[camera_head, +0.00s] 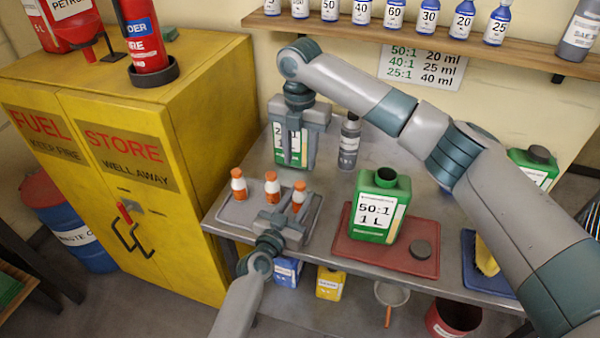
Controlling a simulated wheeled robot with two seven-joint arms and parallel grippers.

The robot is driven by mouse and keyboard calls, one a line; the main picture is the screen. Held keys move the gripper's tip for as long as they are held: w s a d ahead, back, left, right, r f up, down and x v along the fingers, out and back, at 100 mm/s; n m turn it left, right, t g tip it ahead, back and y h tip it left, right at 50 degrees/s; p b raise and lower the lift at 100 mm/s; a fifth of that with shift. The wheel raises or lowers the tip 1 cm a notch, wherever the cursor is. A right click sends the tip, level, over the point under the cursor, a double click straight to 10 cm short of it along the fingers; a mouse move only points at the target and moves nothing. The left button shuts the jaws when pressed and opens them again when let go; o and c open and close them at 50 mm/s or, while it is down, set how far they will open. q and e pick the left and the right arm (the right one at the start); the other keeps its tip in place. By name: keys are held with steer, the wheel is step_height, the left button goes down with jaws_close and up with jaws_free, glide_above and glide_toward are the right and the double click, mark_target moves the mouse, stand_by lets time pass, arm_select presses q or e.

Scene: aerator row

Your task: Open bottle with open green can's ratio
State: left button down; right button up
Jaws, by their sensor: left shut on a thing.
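The open green can (376,210) stands on a red mat (350,250); its label reads 50:1, 1 L. Its dark cap (421,249) lies on the mat beside it. Three small orange-and-white bottles stand on a grey tray (235,214): left (239,184), middle (272,186) and right (299,194). My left gripper (287,212) is shut at the right bottle, which it partly hides. My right gripper (297,150) points down at another green can (279,148) at the back, its fingers apart and partly hiding that can's label. I cannot tell whether they touch it.
A wall sign (421,67) pairs 50:1 with 20 ml, 40:1 with 25 ml, 25:1 with 40 ml. Numbered bottles, including 20 (463,20), stand on the shelf (350,36). A grey bottle (349,142) and a third green can (533,168) stand at the back.

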steer(key=m, duration=3.7)
steer(key=shift+m, duration=0.4)
steer(key=m, duration=0.5)
steer(key=shift+m, duration=0.4)
steer(key=m, duration=0.5)
